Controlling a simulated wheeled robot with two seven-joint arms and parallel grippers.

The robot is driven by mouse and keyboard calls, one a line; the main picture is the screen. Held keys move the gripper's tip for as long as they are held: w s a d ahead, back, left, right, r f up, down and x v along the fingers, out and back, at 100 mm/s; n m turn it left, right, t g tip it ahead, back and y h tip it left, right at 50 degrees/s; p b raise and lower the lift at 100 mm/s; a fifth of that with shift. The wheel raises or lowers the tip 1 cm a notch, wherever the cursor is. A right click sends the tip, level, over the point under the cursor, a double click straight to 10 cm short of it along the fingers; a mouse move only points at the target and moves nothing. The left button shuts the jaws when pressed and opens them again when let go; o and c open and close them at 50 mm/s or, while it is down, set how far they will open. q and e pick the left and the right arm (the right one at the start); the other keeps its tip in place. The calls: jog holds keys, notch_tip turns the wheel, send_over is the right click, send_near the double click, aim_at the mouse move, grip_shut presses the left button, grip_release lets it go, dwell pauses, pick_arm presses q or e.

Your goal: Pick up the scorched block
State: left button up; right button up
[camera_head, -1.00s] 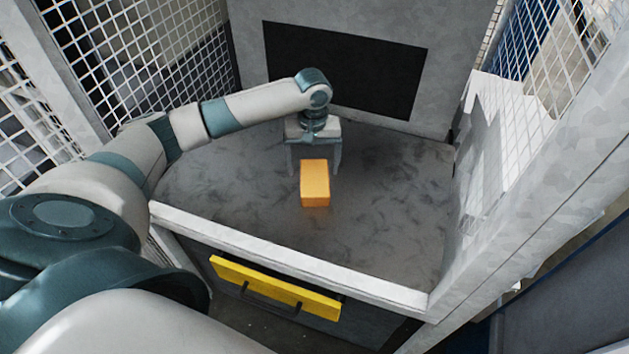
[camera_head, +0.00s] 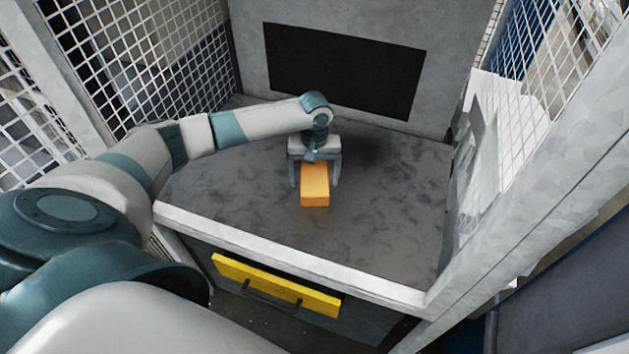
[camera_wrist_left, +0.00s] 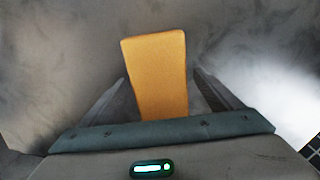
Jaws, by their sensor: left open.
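An orange-yellow block (camera_head: 315,186) lies on the grey, dark-smudged table surface (camera_head: 240,190) inside the press enclosure. My left gripper (camera_head: 316,184) is over the far part of the block, pointing down, with one finger on each side of it. It is open. In the left wrist view the block (camera_wrist_left: 158,75) reaches in between the two fingers, with a gap showing on each side. I see no clear scorch marks on its visible faces. The block's far end is hidden under the gripper body. My right gripper is not in view.
A grey back wall with a dark rectangular panel (camera_head: 343,70) stands behind the table. White mesh fencing (camera_head: 150,50) is at the left and right. A pale raised rim (camera_head: 290,258) runs along the front, above a yellow-fronted drawer (camera_head: 275,284). The table around the block is clear.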

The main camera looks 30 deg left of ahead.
aim_at(315, 177)
pick_arm(q)
jog(key=c, duration=1.1)
jog(key=shift+c, duration=0.2)
jog(key=shift+r, duration=0.1)
jog(key=shift+r, duration=0.4)
notch_tip(315, 177, up, 3)
jog(key=shift+s+d+r+b, duration=0.1)
jog(key=shift+d+b, duration=0.05)
jog(key=shift+b, duration=0.7)
jog(key=s+d+r+b, duration=0.2)
jog(key=s+d+r, duration=0.4)
jog(key=s, duration=0.3)
jog(key=shift+d+r, duration=0.4)
jog(key=shift+r, duration=0.05)
